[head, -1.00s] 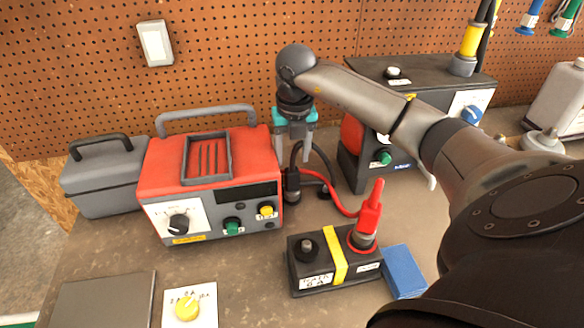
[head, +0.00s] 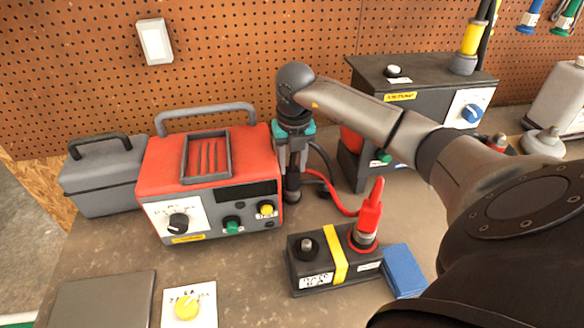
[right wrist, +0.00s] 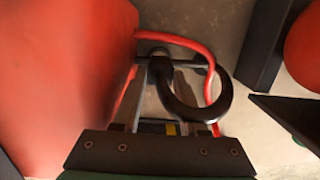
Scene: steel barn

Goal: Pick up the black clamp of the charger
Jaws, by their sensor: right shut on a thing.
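The red charger (head: 210,185) with a grey handle stands on the bench at the left. The black clamp (head: 292,188) is upright just right of the charger, its black cable looping to the right. My right gripper (head: 291,168) points down from above and is shut on the upper part of the clamp. In the right wrist view the clamp (right wrist: 158,66) shows between the fingers, partly hidden by the thick black cable. The red clamp (head: 370,212) stands on a terminal of the black battery (head: 310,268). My left gripper is not in view.
A grey toolbox (head: 103,178) stands left of the charger. A dark box with a blue knob (head: 420,85) stands behind on the right. A blue block (head: 404,271) lies beside the battery. The pegboard (head: 230,60) closes the back. Bare bench lies between charger and battery.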

